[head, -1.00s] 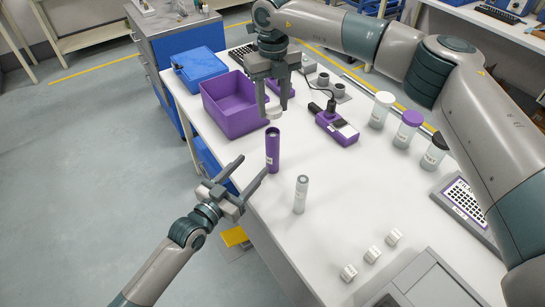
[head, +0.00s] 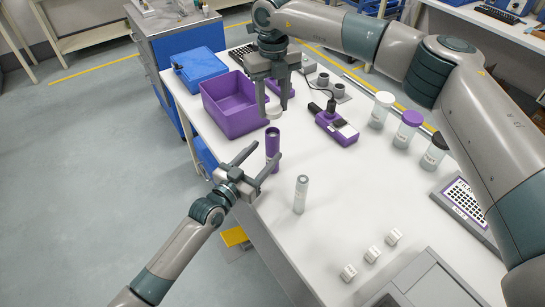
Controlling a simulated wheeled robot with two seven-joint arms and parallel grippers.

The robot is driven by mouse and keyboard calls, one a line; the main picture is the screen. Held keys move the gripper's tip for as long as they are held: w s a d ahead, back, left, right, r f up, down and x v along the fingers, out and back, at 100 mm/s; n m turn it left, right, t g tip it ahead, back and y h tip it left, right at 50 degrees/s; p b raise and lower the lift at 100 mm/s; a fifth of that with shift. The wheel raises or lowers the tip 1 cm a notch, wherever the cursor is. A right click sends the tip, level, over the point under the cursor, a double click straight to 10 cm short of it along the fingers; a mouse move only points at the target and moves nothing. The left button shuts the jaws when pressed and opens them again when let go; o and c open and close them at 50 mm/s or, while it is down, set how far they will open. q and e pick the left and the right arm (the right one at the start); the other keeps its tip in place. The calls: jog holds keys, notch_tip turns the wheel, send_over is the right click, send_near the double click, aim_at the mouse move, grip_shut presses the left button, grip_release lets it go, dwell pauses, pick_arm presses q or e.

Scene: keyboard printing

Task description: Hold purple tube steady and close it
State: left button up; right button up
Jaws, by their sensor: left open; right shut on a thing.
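The purple tube (head: 273,140) stands upright on the white table, with its top open. My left gripper (head: 266,157) is open, its two fingers reaching toward the tube, one on each side of it in the picture. I cannot tell whether they touch it. My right gripper (head: 273,108) is above the tube and shut on a small white cap (head: 273,113), which hangs apart from the tube's mouth.
A clear tube (head: 301,194) stands close by on the right. A purple bin (head: 233,119) and a purple handheld device (head: 337,128) are behind. Lidded jars (head: 407,130) stand at the right.

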aim_at(268, 148)
pick_arm(q)
jog(key=shift+x, duration=2.6)
grip_shut()
pick_arm(e)
jog(key=shift+f, duration=2.45)
jog(key=shift+f, duration=0.15)
jog(key=shift+f, duration=0.75)
jog(key=shift+f, duration=0.55)
